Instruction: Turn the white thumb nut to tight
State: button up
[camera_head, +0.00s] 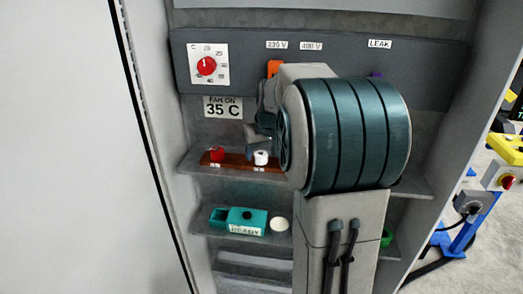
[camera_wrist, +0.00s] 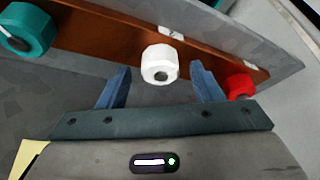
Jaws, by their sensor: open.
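The white thumb nut (camera_wrist: 160,64) sits on a reddish-brown strip (camera_wrist: 95,30) in the wrist view, with a dark hole in its end. My gripper (camera_wrist: 160,80) is open, its two blue fingers apart on either side of the nut's near end. I cannot tell whether either finger touches it; gaps show on both sides. In the head view the white nut (camera_head: 261,157) stands on the brown strip on a shelf, and my gripper (camera_head: 262,135) is close to it, partly hidden by my arm.
A red nut (camera_wrist: 240,86) is on the strip beside the right finger, and a teal one (camera_wrist: 28,28) is at the far left. A lower shelf holds a teal box marked READY (camera_head: 240,219) and a white round thing (camera_head: 279,224). A red dial (camera_head: 206,66) is above.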

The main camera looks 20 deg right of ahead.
jog(key=shift+w+f, duration=0.15)
jog(key=shift+f, duration=0.25)
jog(key=shift+c, duration=0.2)
jog(key=c, duration=0.9)
jog(key=shift+c, duration=0.2)
jog(key=m, duration=0.1)
jog(key=m+h+b, duration=0.1)
jog(key=m, duration=0.1)
jog(key=m+h, duration=0.1)
jog(key=m, duration=0.1)
jog(key=shift+w+a+f+g+b, duration=0.1)
jog(key=shift+a+g+b, duration=0.2)
jog(key=shift+b, duration=0.1)
jog(key=m+b, duration=0.1)
jog(key=m, duration=0.2)
jog(key=m+g+h, duration=0.1)
jog(key=m, duration=0.2)
jog(key=shift+w+h+b, duration=0.15)
jog(key=shift+h+b, duration=0.15)
jog(key=shift+b, duration=0.1)
jog(key=shift+g, duration=0.3)
